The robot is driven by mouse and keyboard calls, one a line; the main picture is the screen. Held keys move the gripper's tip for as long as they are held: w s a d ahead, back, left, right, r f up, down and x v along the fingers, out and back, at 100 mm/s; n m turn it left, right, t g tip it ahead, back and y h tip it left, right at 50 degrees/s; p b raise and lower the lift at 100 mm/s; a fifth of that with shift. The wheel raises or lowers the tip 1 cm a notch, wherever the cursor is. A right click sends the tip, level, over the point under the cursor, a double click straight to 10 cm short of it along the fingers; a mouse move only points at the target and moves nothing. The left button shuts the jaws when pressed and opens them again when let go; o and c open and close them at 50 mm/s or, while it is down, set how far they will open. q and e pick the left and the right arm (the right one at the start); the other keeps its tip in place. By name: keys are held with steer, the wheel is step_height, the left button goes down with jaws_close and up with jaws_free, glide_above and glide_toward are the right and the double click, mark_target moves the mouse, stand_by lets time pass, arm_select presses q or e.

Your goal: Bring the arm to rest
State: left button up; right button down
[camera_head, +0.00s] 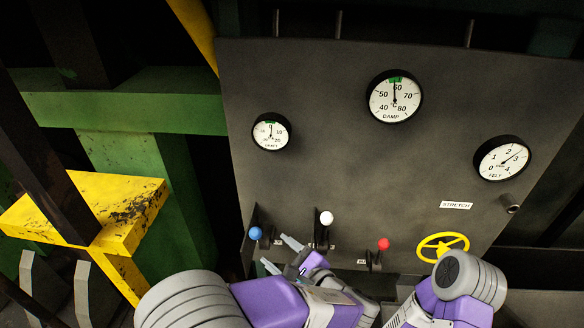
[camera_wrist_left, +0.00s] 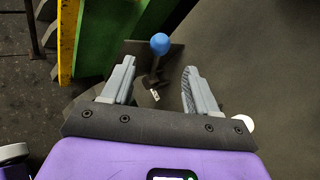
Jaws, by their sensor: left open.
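My left gripper (camera_head: 281,254) is open and empty in the head view, in front of the grey panel (camera_head: 330,150). Its two grey fingers point left and up, between the blue-knobbed lever (camera_head: 256,233) and the white-knobbed lever (camera_head: 326,218). In the left wrist view, the fingers (camera_wrist_left: 159,72) stand wide apart. The blue knob (camera_wrist_left: 160,44) shows beyond and between the fingertips, and I see no contact. My right arm (camera_head: 450,290) shows at the lower right of the head view, but its gripper is not in view.
A red-knobbed lever (camera_head: 384,244) and a yellow handwheel (camera_head: 442,246) stand on the panel near my arms. Dials for draft (camera_head: 270,132), damp (camera_head: 394,97) and felt (camera_head: 502,159) sit higher. A yellow beam (camera_head: 100,205) and green frame (camera_head: 125,108) stand at the left.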

arm_select(q)
steer(key=s+a+f+n+g+h, duration=0.1)
steer(key=s+a+f+g, duration=0.2)
steer(key=f, duration=0.5)
steer(key=s+a+f+n+g+h, duration=0.15)
steer(key=f+g, duration=0.25)
steer(key=f, duration=0.5)
steer(key=s+d+f+n+g+h+b, duration=0.1)
steer(key=s+d+f+n+g+h, duration=0.1)
steer(key=s+f+n+g+h, duration=0.5)
steer(key=s+d+f+n+h+b, duration=0.1)
steer(key=s+f+n+h, duration=0.4)
steer(key=f, duration=0.6)
step_height(320, 180, down, 6)
steer(key=w+a+n+t, duration=0.2)
steer(key=n+t, duration=0.1)
steer(key=n, duration=0.7)
steer(key=shift+w+a+r+n+t, duration=0.2)
steer(key=shift+w+r+n+t, duration=0.1)
steer(key=shift+n+t, duration=0.1)
steer(key=shift+h, duration=0.25)
